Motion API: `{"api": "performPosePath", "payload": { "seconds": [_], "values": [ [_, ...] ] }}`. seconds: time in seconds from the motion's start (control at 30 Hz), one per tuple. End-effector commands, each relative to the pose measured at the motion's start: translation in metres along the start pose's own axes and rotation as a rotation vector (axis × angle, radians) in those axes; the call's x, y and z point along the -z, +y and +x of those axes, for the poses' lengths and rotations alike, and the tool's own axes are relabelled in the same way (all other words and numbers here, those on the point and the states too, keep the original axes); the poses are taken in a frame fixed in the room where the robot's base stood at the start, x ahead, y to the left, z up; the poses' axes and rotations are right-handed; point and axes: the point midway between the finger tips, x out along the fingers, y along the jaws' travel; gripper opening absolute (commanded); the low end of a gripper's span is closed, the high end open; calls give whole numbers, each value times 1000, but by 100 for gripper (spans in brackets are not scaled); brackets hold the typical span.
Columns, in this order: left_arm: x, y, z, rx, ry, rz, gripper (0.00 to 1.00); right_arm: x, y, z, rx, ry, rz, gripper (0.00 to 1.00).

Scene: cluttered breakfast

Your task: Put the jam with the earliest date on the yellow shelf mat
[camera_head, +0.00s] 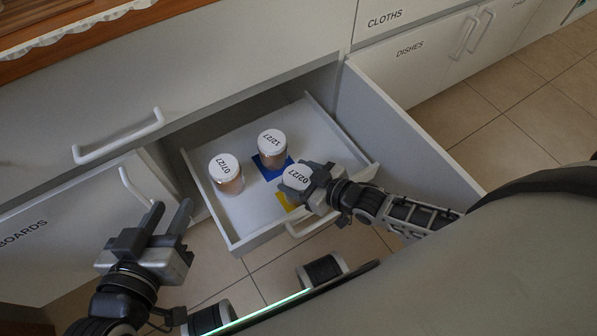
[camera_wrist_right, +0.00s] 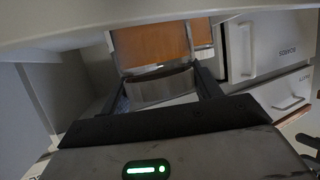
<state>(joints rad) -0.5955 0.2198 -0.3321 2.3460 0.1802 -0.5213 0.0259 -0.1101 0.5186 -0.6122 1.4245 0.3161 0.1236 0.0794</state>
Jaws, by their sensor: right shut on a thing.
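The jam jar marked 02/27 (camera_head: 297,176) is between the fingers of my right gripper (camera_head: 312,186), which is shut on it. In the right wrist view this jar (camera_wrist_right: 150,45) shows an orange body between the fingers. The yellow mat (camera_head: 286,203) shows partly beneath the jar and gripper, inside the open drawer; I cannot tell whether the jar touches it. The jar marked 07/27 (camera_head: 226,172) stands upright at the drawer's left. The jar marked 12/27 (camera_head: 271,147) stands on a blue mat (camera_head: 268,174). My left gripper (camera_head: 171,212) is open and empty, outside the drawer.
The open drawer (camera_head: 262,237) has low walls and a front handle close to my right gripper. A cabinet door (camera_head: 405,130) stands open to its right. Closed cabinets with handles flank it. A wooden counter edge (camera_head: 75,40) is at upper left.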

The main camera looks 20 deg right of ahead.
Motion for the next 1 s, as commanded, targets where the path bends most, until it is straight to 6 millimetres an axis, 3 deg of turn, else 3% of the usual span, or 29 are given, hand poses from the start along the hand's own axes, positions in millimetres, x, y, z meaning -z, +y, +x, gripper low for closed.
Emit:
{"api": "performPosePath", "payload": {
  "seconds": [0.97,1.0],
  "values": [
    [0,0,0,0,0,0,36,-10,1,6,-1,5,0,29],
    [0,0,0,0,0,0,36,-9,1,5,-1,5,0,74]
  ]
}}
